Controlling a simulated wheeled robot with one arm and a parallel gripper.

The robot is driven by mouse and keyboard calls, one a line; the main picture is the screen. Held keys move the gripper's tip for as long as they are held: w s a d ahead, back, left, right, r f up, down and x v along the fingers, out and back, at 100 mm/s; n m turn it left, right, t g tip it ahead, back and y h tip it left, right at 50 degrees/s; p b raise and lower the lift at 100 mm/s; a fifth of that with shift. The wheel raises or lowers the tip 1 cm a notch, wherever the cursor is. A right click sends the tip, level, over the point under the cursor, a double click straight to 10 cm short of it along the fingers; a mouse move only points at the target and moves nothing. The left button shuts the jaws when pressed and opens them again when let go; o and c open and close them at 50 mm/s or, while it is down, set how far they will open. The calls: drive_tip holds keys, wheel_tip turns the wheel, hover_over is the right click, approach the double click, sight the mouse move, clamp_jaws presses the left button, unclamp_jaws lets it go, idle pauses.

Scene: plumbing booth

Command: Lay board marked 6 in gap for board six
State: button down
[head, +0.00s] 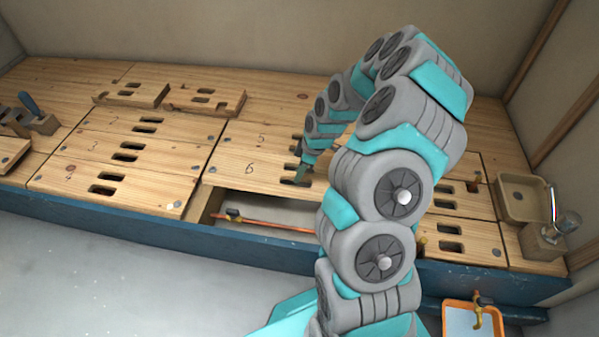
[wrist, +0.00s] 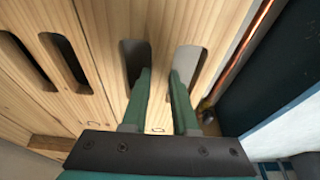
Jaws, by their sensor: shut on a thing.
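The board marked 6 (head: 235,172) is pale wood with two dark hand slots. It lies just behind an open gap (head: 265,213) at the bench's front edge, next to the board marked 5 (head: 240,136). My gripper (head: 302,180) is at its slots. In the wrist view, my gripper (wrist: 162,80) is shut on the wood strip between the two slots of board 6 (wrist: 165,30), one finger at each slot. Whether the board is raised or resting, I cannot tell. My arm hides part of the gap's right end.
A copper pipe (head: 262,223) with a valve (head: 233,214) runs inside the gap. Boards marked 3 (head: 120,150) and 4 (head: 100,182) lie to the left. Two loose slotted pieces (head: 205,98) lie at the back. A sink (head: 515,200) stands at right.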

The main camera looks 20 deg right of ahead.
drive_tip(key=shift+f, duration=0.2)
idle(0.5)
drive_tip(key=c, duration=0.6)
unclamp_jaws()
drive_tip(key=shift+r, duration=0.15)
